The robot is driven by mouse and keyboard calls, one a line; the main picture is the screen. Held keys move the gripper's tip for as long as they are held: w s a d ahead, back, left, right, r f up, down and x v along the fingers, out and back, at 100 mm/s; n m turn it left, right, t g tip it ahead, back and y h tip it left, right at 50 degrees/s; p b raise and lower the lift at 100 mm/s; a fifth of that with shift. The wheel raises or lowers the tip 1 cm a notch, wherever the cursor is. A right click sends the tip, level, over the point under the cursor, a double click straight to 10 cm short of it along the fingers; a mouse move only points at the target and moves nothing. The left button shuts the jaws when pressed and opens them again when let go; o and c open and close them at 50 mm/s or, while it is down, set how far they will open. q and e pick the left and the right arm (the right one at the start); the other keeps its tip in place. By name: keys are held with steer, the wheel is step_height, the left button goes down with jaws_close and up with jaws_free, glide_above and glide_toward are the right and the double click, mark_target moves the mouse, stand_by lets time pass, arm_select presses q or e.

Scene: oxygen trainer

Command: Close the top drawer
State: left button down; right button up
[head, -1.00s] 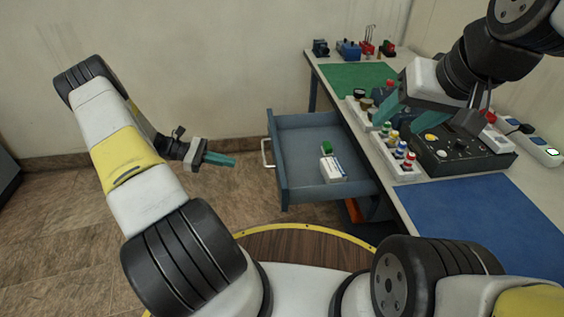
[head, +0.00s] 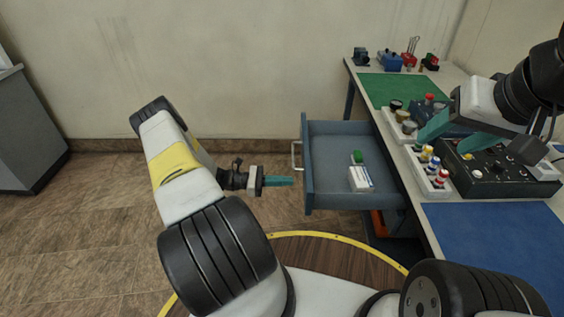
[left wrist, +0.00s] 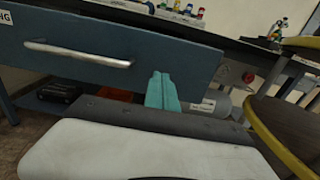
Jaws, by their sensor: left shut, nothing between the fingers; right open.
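The top drawer (head: 345,205) is blue-grey and pulled out from the bench, toward the left in the head view. It holds a white box (head: 360,179) and a green-topped item (head: 357,157). Its silver handle (head: 295,155) is on its front and also shows in the left wrist view (left wrist: 80,55). My left gripper (head: 291,180) is shut and empty, its teal tips in front of the drawer front, below the handle in the picture. In the left wrist view its tips (left wrist: 162,92) overlap the drawer front's lower edge; contact cannot be told. My right gripper (head: 450,135) is open above the bench.
The bench (head: 410,190) carries a green mat (head: 397,90), a blue mat (head: 490,240), a white rack of coloured bottles (head: 428,170) and a black control panel (head: 495,170). A grey cabinet (head: 30,130) stands far left. The floor left of the drawer is clear.

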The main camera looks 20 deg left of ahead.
arm_select(q)
steer(key=shift+x, duration=1.8)
glide_toward(381, 191)
steer(key=w+d+r, duration=0.1)
steer(key=d, duration=0.2)
steer(key=d+r, duration=0.2)
steer(key=d, duration=0.1)
steer(key=w+d+r, duration=0.1)
steer(key=d+r, duration=0.1)
steer(key=d, duration=0.1)
steer(key=shift+w+d, duration=0.55)
steer(key=shift+d, duration=0.4)
steer(key=shift+d+r, duration=0.1)
